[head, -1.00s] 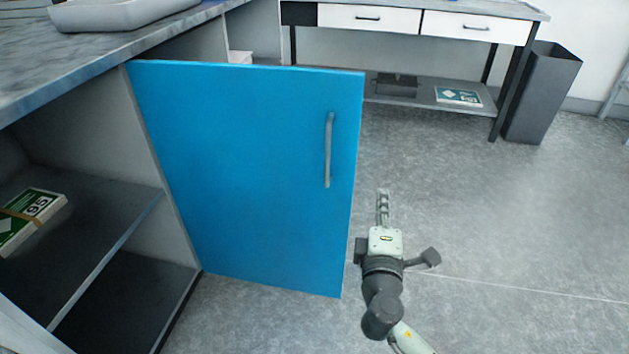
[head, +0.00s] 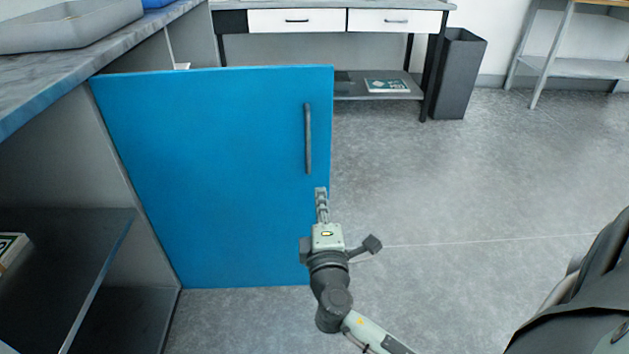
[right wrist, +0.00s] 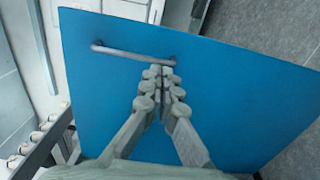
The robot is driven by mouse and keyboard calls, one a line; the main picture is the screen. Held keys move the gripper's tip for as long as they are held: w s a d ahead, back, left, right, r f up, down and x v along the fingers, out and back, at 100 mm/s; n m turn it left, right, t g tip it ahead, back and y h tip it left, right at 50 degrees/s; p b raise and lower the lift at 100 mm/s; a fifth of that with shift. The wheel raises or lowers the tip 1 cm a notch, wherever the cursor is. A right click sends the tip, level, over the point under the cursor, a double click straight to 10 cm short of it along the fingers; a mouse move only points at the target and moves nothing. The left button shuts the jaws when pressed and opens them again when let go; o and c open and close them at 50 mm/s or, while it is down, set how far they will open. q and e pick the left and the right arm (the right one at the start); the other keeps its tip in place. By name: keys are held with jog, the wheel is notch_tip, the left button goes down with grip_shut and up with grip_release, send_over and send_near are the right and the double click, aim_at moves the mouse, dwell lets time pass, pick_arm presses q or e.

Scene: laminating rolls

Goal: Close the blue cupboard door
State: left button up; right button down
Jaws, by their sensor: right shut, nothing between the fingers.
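The blue cupboard door (head: 215,170) stands wide open, hinged at its left edge on the cupboard under the grey counter. Its grey bar handle (head: 307,139) is upright near the free right edge. In the right wrist view the door (right wrist: 230,95) fills most of the picture, with the handle (right wrist: 130,52) beyond the fingertips. My right gripper (head: 321,192) is shut and empty, just below the handle in the head view, overlapping the door's right edge. The wrist view shows its closed fingers (right wrist: 162,75) against the blue. Whether they touch the door I cannot tell. My left gripper is not in view.
The open cupboard has a dark shelf (head: 60,245) with a green-white box (head: 10,250) on it. A drawer table (head: 330,20), a dark bin (head: 459,75) and a shelf rack (head: 580,65) stand at the back. The floor (head: 480,180) right of the door is clear.

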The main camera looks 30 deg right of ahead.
send_near(316, 153)
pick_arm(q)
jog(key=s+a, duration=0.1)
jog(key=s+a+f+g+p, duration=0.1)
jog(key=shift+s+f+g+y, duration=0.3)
pick_arm(e)
jog(key=x, duration=0.7)
